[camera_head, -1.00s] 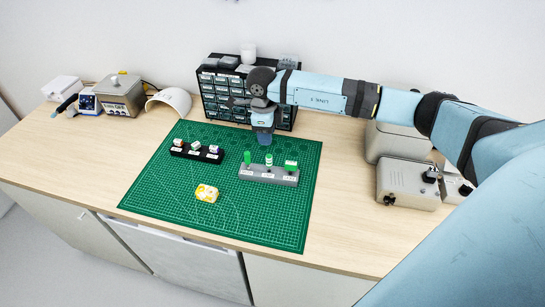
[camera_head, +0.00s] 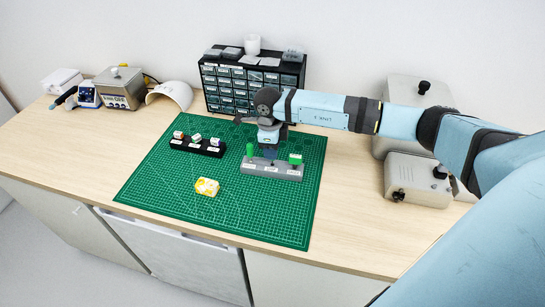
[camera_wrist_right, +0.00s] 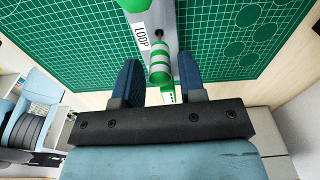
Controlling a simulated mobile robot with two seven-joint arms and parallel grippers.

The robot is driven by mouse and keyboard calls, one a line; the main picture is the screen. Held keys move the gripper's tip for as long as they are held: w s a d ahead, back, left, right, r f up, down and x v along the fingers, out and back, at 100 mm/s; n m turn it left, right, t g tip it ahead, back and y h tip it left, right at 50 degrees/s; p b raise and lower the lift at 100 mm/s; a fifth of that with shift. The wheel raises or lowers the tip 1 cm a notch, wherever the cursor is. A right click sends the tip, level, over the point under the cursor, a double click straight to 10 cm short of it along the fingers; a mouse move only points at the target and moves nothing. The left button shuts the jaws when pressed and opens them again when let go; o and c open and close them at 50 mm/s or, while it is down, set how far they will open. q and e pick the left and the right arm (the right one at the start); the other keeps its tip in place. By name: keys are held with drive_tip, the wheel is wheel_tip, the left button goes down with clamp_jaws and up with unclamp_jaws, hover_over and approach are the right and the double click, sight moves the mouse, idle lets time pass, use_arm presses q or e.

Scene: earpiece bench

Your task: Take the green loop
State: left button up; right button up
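The green loop tool (camera_wrist_right: 160,64) has a green and white striped handle. It stands in the grey holder (camera_head: 262,168) at the spot labelled LOOP. In the head view my right gripper (camera_head: 270,152) hides this middle tool. In the right wrist view my right gripper (camera_wrist_right: 158,64) is open, with one dark blue finger on each side of the striped handle and a gap showing to both. Other green-topped tools stand at the holder's left end (camera_head: 250,150) and right end (camera_head: 296,158). My left gripper is out of view.
The holder is on a green cutting mat (camera_head: 160,190). A black rack (camera_head: 208,150) with small items and a yellow-white block (camera_head: 207,187) also lie on it. A drawer cabinet (camera_head: 225,88) stands behind, and grey boxes (camera_head: 415,180) at right. The mat's front is clear.

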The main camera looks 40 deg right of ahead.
drive_tip(key=shift+f, duration=0.1)
drive_tip(key=shift+c, duration=0.5)
clamp_jaws()
drive_tip(key=shift+r+p, duration=0.4)
drive_tip(key=shift+r, duration=0.45)
drive_tip(key=shift+r+p, duration=0.3)
drive_tip(key=shift+r, duration=0.45)
drive_tip(key=shift+r, duration=0.15)
drive_tip(key=shift+r+p, duration=1.15)
drive_tip(key=shift+r, duration=1.15)
